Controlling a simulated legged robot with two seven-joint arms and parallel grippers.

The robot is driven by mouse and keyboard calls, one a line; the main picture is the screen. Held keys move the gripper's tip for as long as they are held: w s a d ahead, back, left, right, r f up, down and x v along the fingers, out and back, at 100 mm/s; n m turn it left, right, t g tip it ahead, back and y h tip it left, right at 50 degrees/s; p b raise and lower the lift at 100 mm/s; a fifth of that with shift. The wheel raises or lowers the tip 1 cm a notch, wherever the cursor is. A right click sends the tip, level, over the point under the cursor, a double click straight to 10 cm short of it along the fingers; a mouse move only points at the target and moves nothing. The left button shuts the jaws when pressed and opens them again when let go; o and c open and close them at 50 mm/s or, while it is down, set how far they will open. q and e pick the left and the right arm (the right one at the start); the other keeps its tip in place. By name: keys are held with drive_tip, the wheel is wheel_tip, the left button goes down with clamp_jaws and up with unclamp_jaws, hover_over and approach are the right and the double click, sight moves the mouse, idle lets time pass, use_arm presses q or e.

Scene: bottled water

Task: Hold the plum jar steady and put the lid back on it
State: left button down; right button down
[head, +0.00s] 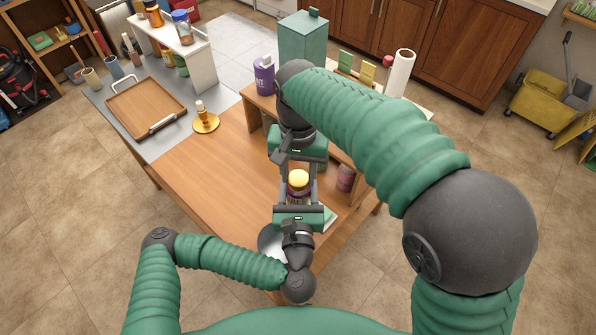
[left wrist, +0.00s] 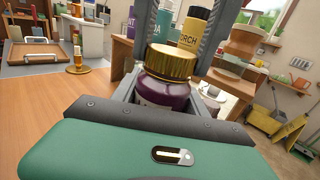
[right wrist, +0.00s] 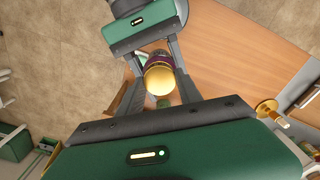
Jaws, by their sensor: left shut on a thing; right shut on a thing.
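The right wrist view shows the lid's round top (right wrist: 159,81).
A purple bottle (head: 264,76) stands on a wooden riser behind. A wooden tray (head: 146,108) and an amber stand (head: 206,122) are at left. The table's middle left is clear.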

drive_tip(key=shift+m, duration=0.4)
drive_tip(key=c, duration=0.8)
unclamp_jaws()
drive_tip(key=shift+r, duration=2.3)
drive_tip(key=shift+c, duration=0.4)
